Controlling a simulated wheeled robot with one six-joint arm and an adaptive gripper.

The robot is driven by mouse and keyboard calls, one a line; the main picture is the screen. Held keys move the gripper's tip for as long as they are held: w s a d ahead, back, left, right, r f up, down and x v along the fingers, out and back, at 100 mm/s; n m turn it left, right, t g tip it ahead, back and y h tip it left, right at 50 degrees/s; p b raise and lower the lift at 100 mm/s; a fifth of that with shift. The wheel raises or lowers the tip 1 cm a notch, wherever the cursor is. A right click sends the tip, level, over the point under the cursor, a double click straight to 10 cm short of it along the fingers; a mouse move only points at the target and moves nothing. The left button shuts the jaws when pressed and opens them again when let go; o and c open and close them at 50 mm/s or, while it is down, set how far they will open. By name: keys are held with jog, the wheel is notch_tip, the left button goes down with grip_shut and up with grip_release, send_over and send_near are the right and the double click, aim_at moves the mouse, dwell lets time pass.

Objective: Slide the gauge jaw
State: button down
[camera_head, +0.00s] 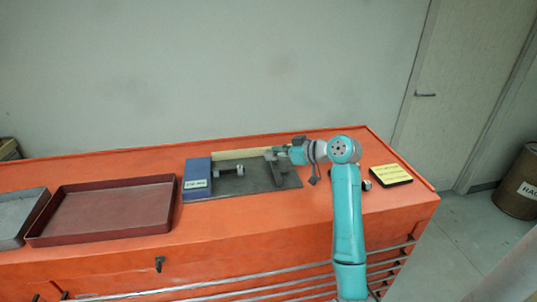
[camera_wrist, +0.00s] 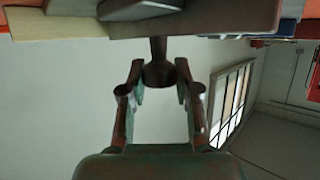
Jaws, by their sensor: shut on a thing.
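The gauge stands on the orange bench, with a dark base plate (camera_head: 256,181), a blue labelled end block (camera_head: 196,172) at its left and a pale rail (camera_head: 238,154) along the back. A grey jaw (camera_head: 272,168) stands near the right part of the plate. My gripper (camera_head: 281,151) is at the jaw's right side. In the wrist view my gripper (camera_wrist: 159,75) has its fingers around a dark knob (camera_wrist: 159,68) whose stem joins the body above it in the picture.
A dark red tray (camera_head: 105,211) and a grey tray (camera_head: 18,215) stand at the left on the orange bench (camera_head: 260,225). A yellow labelled block (camera_head: 390,175) lies right of my arm. The wall is behind the bench.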

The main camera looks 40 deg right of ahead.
jog(key=shift+s+d, duration=0.1)
jog(key=shift+d, duration=0.1)
jog(key=c, duration=0.8)
grip_release()
jog(key=v, duration=1.2)
jog(key=shift+r, duration=0.1)
jog(key=shift+s, duration=0.1)
